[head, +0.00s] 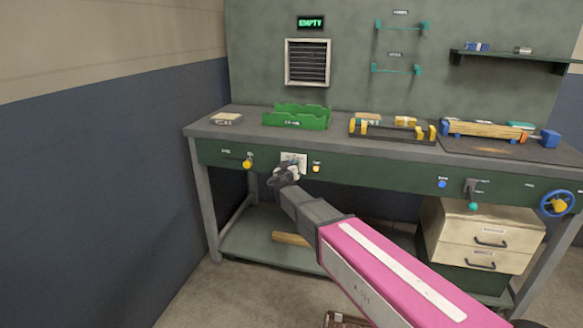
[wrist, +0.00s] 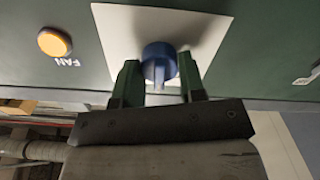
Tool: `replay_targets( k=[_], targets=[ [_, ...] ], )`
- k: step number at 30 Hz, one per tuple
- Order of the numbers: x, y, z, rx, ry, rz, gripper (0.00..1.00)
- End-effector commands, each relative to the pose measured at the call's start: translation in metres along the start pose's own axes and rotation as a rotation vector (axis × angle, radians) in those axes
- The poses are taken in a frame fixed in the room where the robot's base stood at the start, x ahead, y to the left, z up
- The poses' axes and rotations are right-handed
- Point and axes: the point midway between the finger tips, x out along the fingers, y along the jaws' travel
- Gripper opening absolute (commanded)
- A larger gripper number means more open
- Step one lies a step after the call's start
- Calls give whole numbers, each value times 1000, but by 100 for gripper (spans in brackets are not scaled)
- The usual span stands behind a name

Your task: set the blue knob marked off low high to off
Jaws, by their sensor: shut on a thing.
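The blue knob (wrist: 159,62) sits on a white plate (wrist: 112,25) on the green front panel of the bench. In the wrist view my gripper (wrist: 158,80) has one finger on each side of the knob and is shut on it. Its off, low and high marks cannot be read in either view, so its setting cannot be told. In the head view my gripper (head: 286,172) is at the white plate (head: 298,157) and hides the knob.
A yellow fan button (wrist: 54,42) is beside the plate. A yellow-knobbed control (head: 247,164) is left of it. The bench top (head: 225,131) holds a green tray (head: 297,123) and wooden workpieces. A drawer cabinet (head: 481,240) stands below right. A wall flanks the left.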

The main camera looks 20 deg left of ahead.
Motion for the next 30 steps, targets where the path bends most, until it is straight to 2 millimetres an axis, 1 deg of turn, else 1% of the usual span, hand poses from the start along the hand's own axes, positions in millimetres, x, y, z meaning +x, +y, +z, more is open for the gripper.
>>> replay_targets(
  k=[5, 21, 30],
  targets=[
    [0, 0, 0, -106, 0, 0, 14],
    [0, -2, 1, -547, -1, -1, 14],
    [0, -2, 1, -697, -1, -1, 14]
  ],
)
